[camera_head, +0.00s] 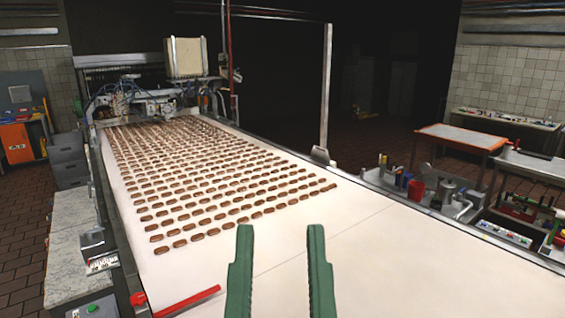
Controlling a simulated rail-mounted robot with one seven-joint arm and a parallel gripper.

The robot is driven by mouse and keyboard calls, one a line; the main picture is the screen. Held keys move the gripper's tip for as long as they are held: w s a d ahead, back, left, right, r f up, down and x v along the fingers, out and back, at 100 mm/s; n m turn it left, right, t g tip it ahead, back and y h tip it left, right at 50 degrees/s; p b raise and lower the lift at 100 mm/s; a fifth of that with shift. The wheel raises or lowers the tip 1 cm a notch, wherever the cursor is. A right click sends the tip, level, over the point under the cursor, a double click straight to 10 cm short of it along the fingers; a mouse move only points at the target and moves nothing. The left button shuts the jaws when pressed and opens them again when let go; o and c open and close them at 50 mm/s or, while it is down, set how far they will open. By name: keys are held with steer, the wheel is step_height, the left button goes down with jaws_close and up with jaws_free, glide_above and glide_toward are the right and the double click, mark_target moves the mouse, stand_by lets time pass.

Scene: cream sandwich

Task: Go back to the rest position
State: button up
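My gripper (280,268) shows at the bottom middle of the head view. Its two green fingers stand apart with only the white belt visible between them, so it is open and empty. The fingers are over the near part of the conveyor belt (400,270). Many small brown sandwich cookies (215,180) lie in rows on the belt, beyond the fingertips and apart from them. The rest of my arm is out of view.
A red bar (187,302) lies at the belt's near left edge. A grey counter (72,245) runs along the left side. Tools and containers, including a red cup (416,190), stand along the right side. An orange-edged table (465,137) stands farther right. The belt's near right part is clear.

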step_height(320, 180, up, 17)
steer(key=p, duration=1.3)
steer(key=shift+f, duration=0.15)
steer(key=shift+f, duration=0.1)
